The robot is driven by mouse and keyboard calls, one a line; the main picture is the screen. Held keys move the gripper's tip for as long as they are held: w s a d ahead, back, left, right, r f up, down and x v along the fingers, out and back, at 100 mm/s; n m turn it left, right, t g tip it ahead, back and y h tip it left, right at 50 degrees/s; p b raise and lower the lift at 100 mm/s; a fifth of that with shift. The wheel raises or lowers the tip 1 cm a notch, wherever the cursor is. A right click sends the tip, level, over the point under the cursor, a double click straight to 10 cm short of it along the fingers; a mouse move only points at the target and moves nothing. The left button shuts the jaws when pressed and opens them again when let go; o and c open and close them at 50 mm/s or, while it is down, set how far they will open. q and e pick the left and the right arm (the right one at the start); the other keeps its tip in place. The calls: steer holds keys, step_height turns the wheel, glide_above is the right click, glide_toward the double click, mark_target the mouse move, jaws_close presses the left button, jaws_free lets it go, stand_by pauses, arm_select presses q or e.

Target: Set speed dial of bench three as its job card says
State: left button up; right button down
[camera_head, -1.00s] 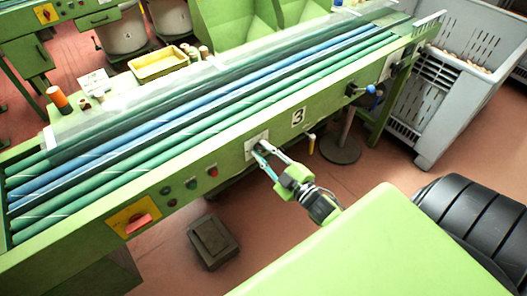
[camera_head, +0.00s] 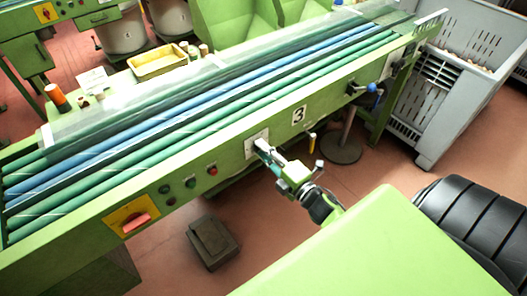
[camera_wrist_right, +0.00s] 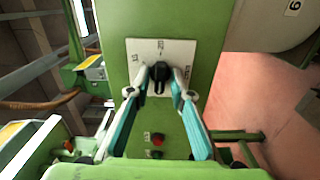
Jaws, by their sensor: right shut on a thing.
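Bench three (camera_head: 225,178) is a long green bench with a "3" plate (camera_head: 298,116) on its front. The black speed dial (camera_wrist_right: 159,72) sits on a white scale plate (camera_wrist_right: 136,47) in the right wrist view; the plate also shows in the head view (camera_head: 250,148). Numbers ring the dial, but they and its exact setting are too small to read surely. My right gripper (camera_head: 262,147) is at the dial, its fingertips shut on the knob from both sides. A small white card (camera_head: 93,78) stands behind the bench's far left side; its writing is unreadable. My left gripper is out of view.
A red switch on a yellow plate (camera_head: 132,218) and several push buttons (camera_head: 191,181) are left of the dial. A blue-knobbed lever (camera_head: 371,88) is to the right. A grey crate (camera_head: 450,100) stands at the right. A dark pedal box (camera_head: 213,243) lies on the floor.

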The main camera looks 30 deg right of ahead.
steer(key=shift+n, duration=0.4)
steer(key=c, duration=2.1)
jaws_free()
steer(key=shift+c, duration=0.2)
steer(key=s, duration=1.2)
steer(key=shift+d, duration=0.45)
